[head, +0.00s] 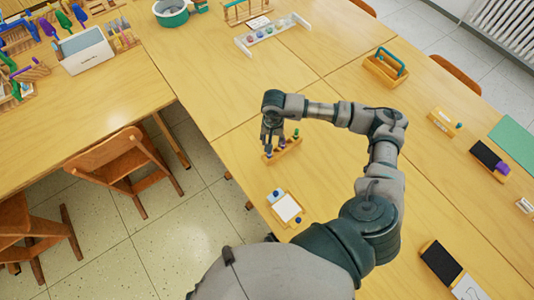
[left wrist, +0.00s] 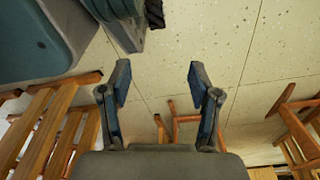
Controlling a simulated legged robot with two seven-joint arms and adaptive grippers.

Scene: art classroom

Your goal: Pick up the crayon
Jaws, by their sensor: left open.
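A small wooden holder (head: 287,151) stands near the table's left edge, with small upright coloured pieces in it. A green piece (head: 296,133) and a purple piece (head: 282,144) show; they may be crayons, but they are too small to be sure. My right gripper (head: 268,143) points down over the holder's left end and hides part of it. I cannot tell whether its fingers are apart or closed. My left gripper (left wrist: 160,80) is open and empty, with tiled floor beyond it, away from the tabletop.
A tray with white paper (head: 287,208) lies nearer on the table. A white rack with coloured pots (head: 270,36) and a wooden caddy with a teal handle (head: 385,68) stand farther back. A wooden chair (head: 120,160) is on the floor at left. Bare tabletop lies between them.

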